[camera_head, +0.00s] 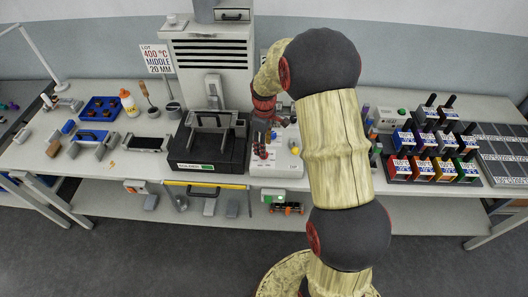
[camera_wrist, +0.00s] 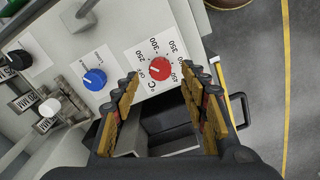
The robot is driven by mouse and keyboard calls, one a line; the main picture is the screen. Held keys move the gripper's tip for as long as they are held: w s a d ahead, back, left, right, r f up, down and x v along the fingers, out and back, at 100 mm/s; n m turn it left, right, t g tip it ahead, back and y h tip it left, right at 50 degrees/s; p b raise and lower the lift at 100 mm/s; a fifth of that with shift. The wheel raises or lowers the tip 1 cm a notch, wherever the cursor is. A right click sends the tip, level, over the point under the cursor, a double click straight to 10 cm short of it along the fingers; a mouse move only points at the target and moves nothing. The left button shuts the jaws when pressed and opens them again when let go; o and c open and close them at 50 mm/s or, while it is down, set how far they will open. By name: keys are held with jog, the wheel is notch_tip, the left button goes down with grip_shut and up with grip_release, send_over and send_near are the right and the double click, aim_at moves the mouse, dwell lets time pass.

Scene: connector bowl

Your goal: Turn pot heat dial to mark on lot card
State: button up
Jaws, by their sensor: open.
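In the wrist view a round red dial (camera_wrist: 160,68) sits on a white label with a °C scale. The figures 250, 300 and 350 show around it; other marks are partly hidden or blurred. A pale pointer mark shows on the dial, but its exact setting is hard to read. My gripper (camera_wrist: 160,78) is open, its two fingers spread to either side of the dial, with nothing held. In the head view my gripper (camera_head: 262,148) is over the DIP box (camera_head: 277,184).
A blue knob (camera_wrist: 95,78), a black knob (camera_wrist: 18,58) and a white knob (camera_wrist: 50,107) lie left of the dial. The black machine (camera_head: 205,168) stands left of the DIP box. Racks of coloured boxes (camera_head: 430,170) stand to the right.

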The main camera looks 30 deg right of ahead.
jog(key=shift+f, duration=2.05)
jog(key=shift+c, duration=0.3)
grip_shut()
